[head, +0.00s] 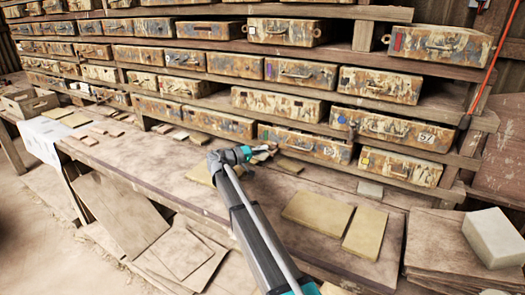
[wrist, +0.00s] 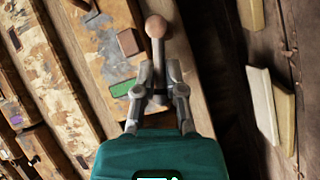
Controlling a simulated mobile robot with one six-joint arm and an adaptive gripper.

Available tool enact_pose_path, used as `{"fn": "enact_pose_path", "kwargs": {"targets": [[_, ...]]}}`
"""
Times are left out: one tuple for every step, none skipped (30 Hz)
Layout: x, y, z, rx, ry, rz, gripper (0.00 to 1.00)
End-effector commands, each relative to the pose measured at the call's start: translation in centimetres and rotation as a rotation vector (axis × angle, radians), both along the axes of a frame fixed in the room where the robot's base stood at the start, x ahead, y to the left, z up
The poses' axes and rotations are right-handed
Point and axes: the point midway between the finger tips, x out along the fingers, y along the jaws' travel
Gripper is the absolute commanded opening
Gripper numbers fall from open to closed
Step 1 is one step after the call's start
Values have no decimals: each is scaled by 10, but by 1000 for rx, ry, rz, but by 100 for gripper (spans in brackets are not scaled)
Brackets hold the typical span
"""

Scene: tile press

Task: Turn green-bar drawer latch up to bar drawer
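In the wrist view, a latch lever (wrist: 157,45) with a round wooden knob stands beside a paint-worn drawer front (wrist: 100,45). The drawer carries a green bar (wrist: 122,88) and a brown block (wrist: 128,42). My gripper (wrist: 158,78) has one finger on each side of the lever below the knob. The fingers are drawn close together and look closed on it; the pad contact is small in the picture. In the head view, my gripper (head: 264,153) is low at the shelf front, by the left end of a bottom-row drawer (head: 305,145). The latch cannot be made out there.
Shelves of worn drawers (head: 285,100) fill the back above a wooden bench (head: 150,165). Pale tiles (head: 318,212) lie on the bench right of my arm, and more tiles (wrist: 262,100) show right in the wrist view. A pale block (head: 493,238) sits on boards at far right.

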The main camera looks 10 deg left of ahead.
Motion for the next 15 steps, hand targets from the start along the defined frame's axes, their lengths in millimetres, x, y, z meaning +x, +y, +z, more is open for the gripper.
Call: {"fn": "enact_pose_path", "kwargs": {"targets": [[0, 0, 0, 0, 0, 0, 0], [0, 0, 0, 0, 0, 0, 0], [0, 0, 0, 0, 0, 0, 0], [0, 0, 0, 0, 0, 0, 0], [0, 0, 0, 0, 0, 0, 0], [0, 0, 0, 0, 0, 0, 0], [0, 0, 0, 1, 1, 0, 0], [0, 0, 0, 2, -1, -1, 0], [0, 0, 1, 6, -2, 0, 0], [0, 0, 2, 11, -4, 0, 0], [0, -1, 2, 18, -6, 0, 0], [0, -1, 3, 31, -10, 1, 0], [0, -1, 4, 42, -12, 0, 0], [0, -1, 5, 54, -17, 0, 0], [0, -2, 6, 70, -22, 1, 0]]}}
